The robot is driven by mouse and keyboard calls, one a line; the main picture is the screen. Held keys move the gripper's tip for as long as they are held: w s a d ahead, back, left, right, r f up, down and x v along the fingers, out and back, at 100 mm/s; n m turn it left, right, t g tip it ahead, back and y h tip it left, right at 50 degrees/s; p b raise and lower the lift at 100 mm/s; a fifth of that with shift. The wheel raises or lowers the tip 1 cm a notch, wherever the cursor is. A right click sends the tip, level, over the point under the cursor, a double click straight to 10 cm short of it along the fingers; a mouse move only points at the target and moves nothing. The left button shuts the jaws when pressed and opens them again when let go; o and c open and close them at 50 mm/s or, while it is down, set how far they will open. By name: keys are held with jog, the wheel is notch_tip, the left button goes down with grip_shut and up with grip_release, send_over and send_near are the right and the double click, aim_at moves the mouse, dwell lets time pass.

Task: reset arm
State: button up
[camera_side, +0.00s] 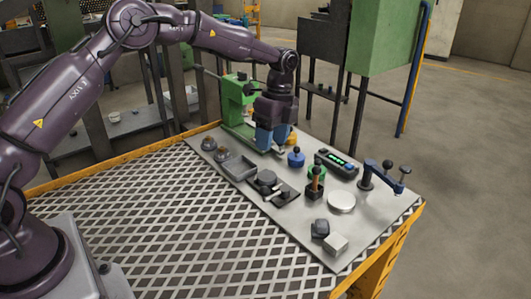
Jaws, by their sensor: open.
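My gripper (272,138) hangs down from my dark purple arm over the far part of the grey plate (300,235). Its blue fingers are open, with nothing seen between them. Just behind it stands a green machine (236,100) with a tray-like base. A yellow piece (292,138) shows partly behind the fingers. Whether the fingertips touch anything below is too small to tell.
The plate holds a blue knob (296,157), a display box (337,164), a joystick (315,184), a white disc (341,202), a dark blue lever (380,175) and a pale block (335,244). The mesh tabletop (170,220) is clear.

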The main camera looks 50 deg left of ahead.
jog(key=s+r+n+t, duration=0.2)
jog(key=s+r+n, duration=0.3)
jog(key=s, duration=0.5)
jog(key=s+d+r+n+t, duration=0.1)
jog(key=s+r+n+t, duration=0.2)
jog(key=s, duration=0.7)
jog(key=s+d+r+n+t, duration=0.1)
jog(key=s+r+n+t, duration=0.1)
jog(key=s+r+n, duration=0.5)
jog(key=shift+s+r+n+t, duration=0.35)
jog(key=shift+s+r, duration=0.4)
jog(key=shift+s, duration=0.9)
